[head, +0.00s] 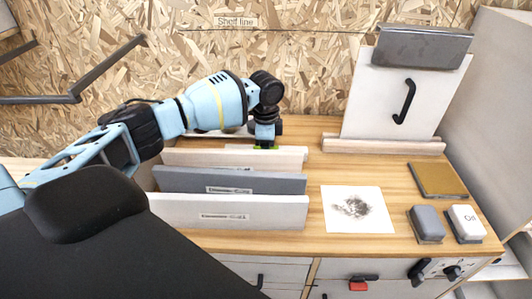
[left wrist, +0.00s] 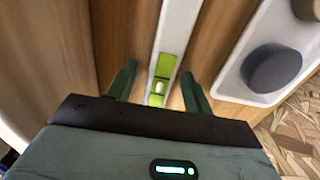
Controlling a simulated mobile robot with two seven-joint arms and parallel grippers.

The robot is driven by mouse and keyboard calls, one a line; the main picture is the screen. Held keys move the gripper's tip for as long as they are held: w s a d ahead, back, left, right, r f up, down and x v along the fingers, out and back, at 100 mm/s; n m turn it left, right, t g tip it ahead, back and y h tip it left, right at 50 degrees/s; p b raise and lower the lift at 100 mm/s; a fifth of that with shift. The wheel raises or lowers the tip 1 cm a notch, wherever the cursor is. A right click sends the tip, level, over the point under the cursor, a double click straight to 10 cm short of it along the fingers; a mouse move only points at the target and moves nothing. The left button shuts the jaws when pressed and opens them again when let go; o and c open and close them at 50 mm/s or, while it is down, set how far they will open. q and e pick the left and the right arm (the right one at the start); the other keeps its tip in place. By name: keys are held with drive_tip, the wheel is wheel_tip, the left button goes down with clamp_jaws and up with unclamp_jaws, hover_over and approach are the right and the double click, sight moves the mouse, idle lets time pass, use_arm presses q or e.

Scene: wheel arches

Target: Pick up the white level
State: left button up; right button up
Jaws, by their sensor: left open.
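The white level (left wrist: 181,30) with its green vial section (left wrist: 164,80) runs between the two fingers of my left gripper (left wrist: 160,72) in the left wrist view. The fingers are open, one on each side, with a gap to the level on both sides. In the head view my left gripper (head: 265,142) points down behind the upright boards, and only a green bit of the level (head: 274,148) shows beside it. The boards and the gripper hide most of the level there. My right gripper is not in view.
A pale board (head: 235,157), a grey board (head: 230,181) and a white board (head: 228,212) stand upright in front of the gripper. A white tray with a round grey object (left wrist: 272,68) lies close right of the level. A smudged white sheet (head: 357,209) lies right.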

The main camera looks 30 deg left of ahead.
use_arm(q)
drive_tip(key=shift+c, duration=0.3)
clamp_jaws()
drive_tip(key=shift+r, duration=0.1)
